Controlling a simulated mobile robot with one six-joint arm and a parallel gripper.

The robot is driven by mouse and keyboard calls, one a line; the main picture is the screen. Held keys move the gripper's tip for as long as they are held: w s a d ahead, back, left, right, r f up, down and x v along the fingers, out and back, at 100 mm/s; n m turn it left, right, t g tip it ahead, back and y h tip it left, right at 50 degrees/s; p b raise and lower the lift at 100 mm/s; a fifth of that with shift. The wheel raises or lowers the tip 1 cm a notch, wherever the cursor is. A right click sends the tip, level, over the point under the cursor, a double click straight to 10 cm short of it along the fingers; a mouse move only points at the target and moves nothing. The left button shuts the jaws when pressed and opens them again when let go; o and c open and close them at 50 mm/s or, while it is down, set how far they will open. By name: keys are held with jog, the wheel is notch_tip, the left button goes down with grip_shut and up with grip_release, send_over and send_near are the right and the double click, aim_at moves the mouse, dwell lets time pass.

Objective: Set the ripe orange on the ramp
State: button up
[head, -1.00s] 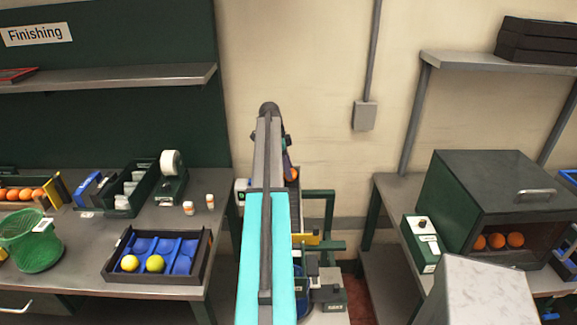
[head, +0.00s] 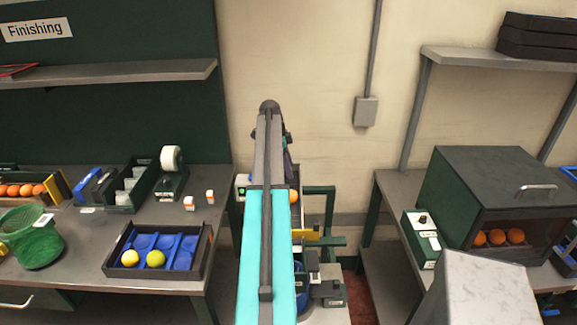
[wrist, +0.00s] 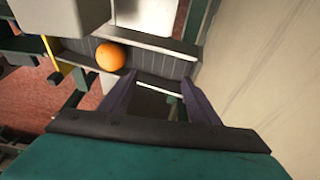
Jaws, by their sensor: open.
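The ripe orange (wrist: 110,57) rests on the grey ribbed ramp (wrist: 172,66) in the wrist view, clear of my fingers. In the head view the orange (head: 294,196) shows just right of my arm, which hides most of the ramp. My gripper (wrist: 158,98) is open and empty, its two purple fingers spread over the ramp's edge to the right of the orange. In the head view the gripper is mostly hidden behind my arm.
A black tray (head: 110,265) with blue cups holds two yellowish fruits on the left bench. A green basket (head: 32,240) stands left of it. At right, a dark green box (head: 490,190) holds several oranges. A wall is close beside my gripper.

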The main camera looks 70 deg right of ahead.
jog(key=shift+w+d+r, duration=0.1)
jog(key=shift+d+r, duration=0.05)
jog(key=shift+d, duration=0.05)
jog(key=shift+d+r, duration=0.1)
jog(key=shift+r, duration=0.3)
notch_tip(320, 180, up, 8)
jog(key=p, duration=0.3)
dwell(0.9)
jog(key=shift+a+f, duration=0.1)
jog(key=shift+a, duration=0.1)
